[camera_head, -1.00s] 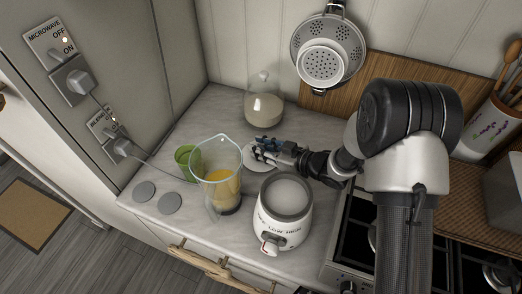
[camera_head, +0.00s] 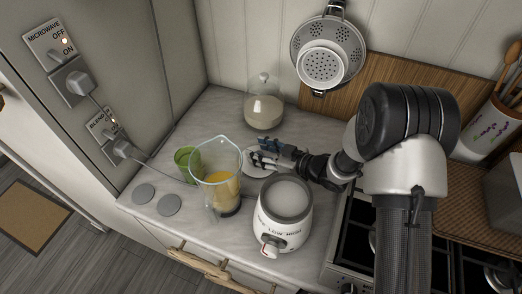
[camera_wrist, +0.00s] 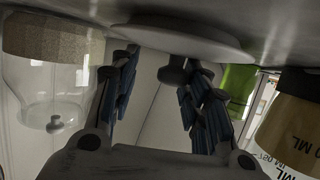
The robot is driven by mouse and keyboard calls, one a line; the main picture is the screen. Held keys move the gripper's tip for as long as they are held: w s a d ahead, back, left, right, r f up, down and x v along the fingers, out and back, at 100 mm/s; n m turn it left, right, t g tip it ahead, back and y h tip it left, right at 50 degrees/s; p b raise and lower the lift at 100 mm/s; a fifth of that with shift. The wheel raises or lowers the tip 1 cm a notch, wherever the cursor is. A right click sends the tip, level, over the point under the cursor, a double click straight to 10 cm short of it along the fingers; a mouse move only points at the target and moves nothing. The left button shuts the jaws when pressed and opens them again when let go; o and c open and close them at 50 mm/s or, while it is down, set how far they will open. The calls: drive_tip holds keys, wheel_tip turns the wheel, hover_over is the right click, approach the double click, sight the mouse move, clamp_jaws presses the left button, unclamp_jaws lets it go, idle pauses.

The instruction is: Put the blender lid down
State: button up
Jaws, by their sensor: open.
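The blender lid (camera_head: 257,170), a pale round disc, lies on the countertop behind the white blender base, partly hidden by my gripper (camera_head: 266,150). In the wrist view, which looks upside down, the lid (camera_wrist: 190,36) rests flat against the counter, with its dark knob (camera_wrist: 173,72) pointing away from it. My gripper's blue-padded fingers (camera_wrist: 160,68) are open on either side of the knob, with a visible gap on the left. The blender base (camera_head: 284,215) stands to the front right of the lid.
A clear jug (camera_head: 222,178) with orange liquid and a green cup (camera_head: 187,160) stand left of my gripper. A glass jar (camera_head: 264,103) stands behind it. The stove (camera_head: 348,235) is at right. Two grey discs (camera_head: 156,198) lie at the counter's left front.

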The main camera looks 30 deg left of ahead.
drive_tip(key=shift+r, duration=0.2)
drive_tip(key=p+v, duration=0.2)
drive_tip(key=v, duration=0.5)
drive_tip(key=shift+d, duration=0.25)
drive_tip(key=w+d+r+m+t+h, duration=0.3)
drive_tip(key=w+d+r+t+h, duration=0.15)
drive_tip(key=d+r, duration=0.3)
drive_tip(key=w+d+r+m+t+h, duration=0.2)
drive_tip(key=w+d+r+t+h, duration=0.15)
drive_tip(key=w+d+r, duration=0.4)
drive_tip(key=s+d+r+m+h, duration=0.3)
drive_tip(key=s+d+h, duration=0.1)
drive_tip(key=d, duration=0.5)
drive_tip(key=s+d+r+m+g+h, duration=0.1)
drive_tip(key=s+d+r+m+h, duration=0.15)
drive_tip(key=s+d, duration=0.35)
drive_tip(key=s+d+r+m+g+h, duration=0.1)
drive_tip(key=s+d+r+m, duration=0.25)
drive_tip(key=s, duration=0.45)
drive_tip(key=s+a+f+m+g+y, duration=0.1)
drive_tip(key=s+f+m+g, duration=0.1)
drive_tip(key=s, duration=1.3)
drive_tip(key=shift+g+y, duration=0.35)
drive_tip(key=shift+g, duration=0.45)
